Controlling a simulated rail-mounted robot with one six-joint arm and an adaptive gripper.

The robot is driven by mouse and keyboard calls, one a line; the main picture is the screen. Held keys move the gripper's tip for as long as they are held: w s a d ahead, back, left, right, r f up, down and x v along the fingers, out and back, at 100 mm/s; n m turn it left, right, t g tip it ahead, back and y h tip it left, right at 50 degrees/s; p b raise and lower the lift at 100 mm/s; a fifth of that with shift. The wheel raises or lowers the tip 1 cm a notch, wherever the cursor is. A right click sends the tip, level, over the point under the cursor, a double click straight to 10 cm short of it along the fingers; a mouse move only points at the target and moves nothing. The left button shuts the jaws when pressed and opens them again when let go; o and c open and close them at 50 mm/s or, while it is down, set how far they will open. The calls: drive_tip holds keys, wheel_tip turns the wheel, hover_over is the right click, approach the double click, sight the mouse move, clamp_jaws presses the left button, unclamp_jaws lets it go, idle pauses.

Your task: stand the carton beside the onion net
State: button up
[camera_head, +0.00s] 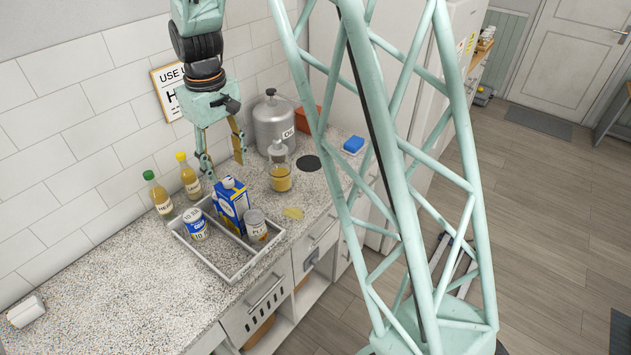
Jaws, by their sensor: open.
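No gap or contact between fingers and carton can be made out for sure. I cannot make out an onion net in this view.
A blue-and-white can (195,224) and a grey labelled can (256,226) are in the tray. Two bottles (159,196) (190,177) stand behind it. A glass dispenser (280,172) and a metal canister (275,124) stand to the right. The counter's left front is mostly clear.

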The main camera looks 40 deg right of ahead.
drive_tip(key=s+r+m+t, duration=0.2)
drive_tip(key=s+r, duration=1.8)
drive_tip(key=r, duration=0.1)
drive_tip(key=s+r+m+t, duration=0.1)
drive_tip(key=s+r, duration=0.2)
drive_tip(key=s, duration=1.9)
drive_tip(key=shift+d+t, duration=0.3)
drive_tip(key=shift+d, duration=0.05)
drive_tip(key=shift+s+r, duration=0.1)
drive_tip(key=shift+o, duration=0.5)
drive_tip(key=shift+a, duration=0.1)
